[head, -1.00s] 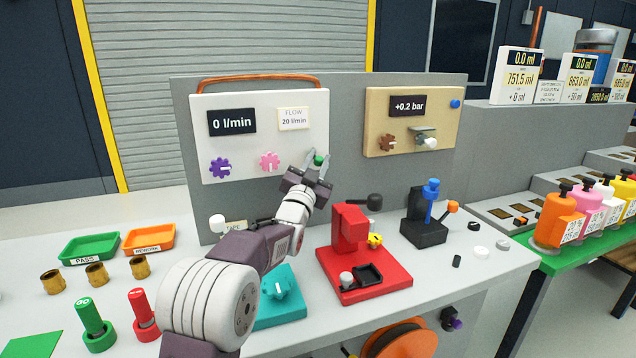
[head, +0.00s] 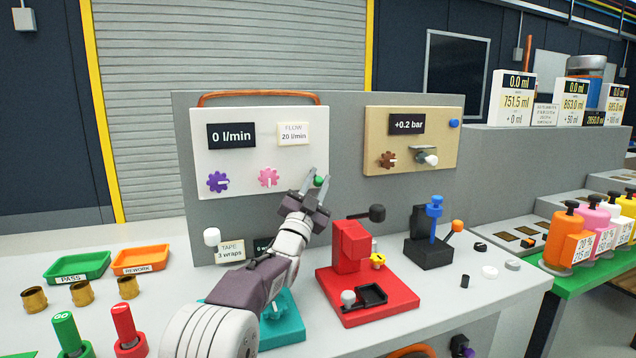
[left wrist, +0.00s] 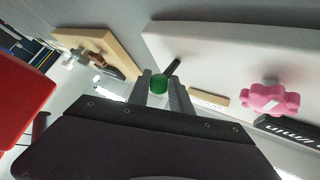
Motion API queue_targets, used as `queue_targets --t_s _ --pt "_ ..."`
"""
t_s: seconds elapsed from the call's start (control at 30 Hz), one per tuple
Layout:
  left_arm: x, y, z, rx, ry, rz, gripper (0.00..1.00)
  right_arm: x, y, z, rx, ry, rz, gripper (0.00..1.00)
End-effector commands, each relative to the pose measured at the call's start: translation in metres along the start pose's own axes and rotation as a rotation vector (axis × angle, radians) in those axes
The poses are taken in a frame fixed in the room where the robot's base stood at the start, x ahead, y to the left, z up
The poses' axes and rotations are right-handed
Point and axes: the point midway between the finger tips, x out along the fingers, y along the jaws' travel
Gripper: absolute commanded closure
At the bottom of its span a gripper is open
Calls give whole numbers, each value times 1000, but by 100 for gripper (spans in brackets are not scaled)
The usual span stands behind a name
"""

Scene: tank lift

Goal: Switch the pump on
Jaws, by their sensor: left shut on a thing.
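The white pump panel (head: 240,150) carries a "0 l/min" display (head: 231,136), a "FLOW 20 l/min" label (head: 293,133), a purple knob (head: 217,181) and a pink knob (head: 268,177). A toggle lever with a green tip (head: 319,181) sticks out at the panel's lower right. My left gripper (head: 316,184) is shut on this lever. In the left wrist view the green tip (left wrist: 159,85) lies between the two fingers, with its dark stem (left wrist: 173,66) running to the panel. The pink knob (left wrist: 270,97) is to the right there. My right gripper is not in view.
A tan panel (head: 440,150) reading "+0.2 bar" is to the right. A red stand (head: 352,245) and a blue-and-black device (head: 430,250) stand on the bench below. Green (head: 62,268) and orange (head: 125,262) trays lie at left.

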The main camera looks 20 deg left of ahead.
Motion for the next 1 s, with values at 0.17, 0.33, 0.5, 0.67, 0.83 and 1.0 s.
queue_targets --t_s 0.17,0.33,0.5,0.67,0.83,1.0 --pt "-1 3 4 -2 -10 5 53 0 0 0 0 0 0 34" --pt "-1 2 3 -2 -6 3 53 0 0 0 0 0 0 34" --pt "-7 1 3 -2 -7 3 53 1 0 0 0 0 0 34" --pt "-31 -2 -2 -1 -6 2 53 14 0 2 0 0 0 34" --pt "-60 -12 -15 -1 -7 2 53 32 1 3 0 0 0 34" --pt "-88 -22 -30 -1 -6 2 53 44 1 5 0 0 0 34"
